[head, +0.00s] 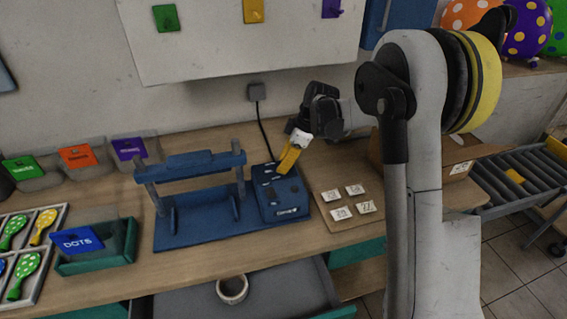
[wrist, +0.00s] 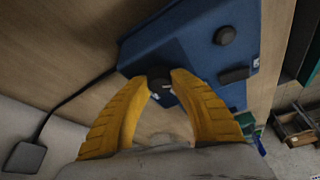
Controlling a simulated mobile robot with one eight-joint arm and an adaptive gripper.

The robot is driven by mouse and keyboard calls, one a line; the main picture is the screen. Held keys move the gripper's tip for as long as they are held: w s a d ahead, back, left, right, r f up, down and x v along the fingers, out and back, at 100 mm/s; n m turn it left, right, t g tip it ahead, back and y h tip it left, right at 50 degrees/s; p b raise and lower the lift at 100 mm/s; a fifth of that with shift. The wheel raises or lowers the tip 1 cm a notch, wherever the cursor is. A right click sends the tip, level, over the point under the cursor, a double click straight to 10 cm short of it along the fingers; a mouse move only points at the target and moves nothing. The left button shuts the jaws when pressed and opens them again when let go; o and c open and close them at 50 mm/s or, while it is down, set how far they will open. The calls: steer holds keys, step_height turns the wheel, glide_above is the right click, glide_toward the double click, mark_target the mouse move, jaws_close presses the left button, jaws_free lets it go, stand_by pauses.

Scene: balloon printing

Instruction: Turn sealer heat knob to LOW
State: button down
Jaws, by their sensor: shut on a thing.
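The sealer is a blue machine with a frame and a blue control box (head: 280,197) on its right side, standing on the wooden table. In the wrist view the blue control box (wrist: 195,50) fills the upper middle. A black round knob (wrist: 160,77) sits near the box's end, between the yellow fingers. My gripper (wrist: 164,76) is shut on this knob, and its fingertips touch the knob's sides. In the head view my gripper (head: 284,170) comes down onto the box from behind and hides the knob. A second black knob (wrist: 225,35) on the box is free. The heat setting cannot be read.
A mat with several small white cards (head: 341,213) lies right of the box. A teal bin labelled DOTS (head: 95,262) and balloon trays stand at the left. A drawer with a tape roll (head: 232,289) is open below. A black cable (wrist: 75,103) runs from the box to the wall.

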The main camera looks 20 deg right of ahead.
stand_by(0.3)
steer(key=c, duration=1.1)
jaws_free()
steer(key=shift+a, duration=0.1)
steer(key=shift+o, duration=0.2)
steer(key=shift+r, duration=0.1)
steer(key=v, duration=1.2)
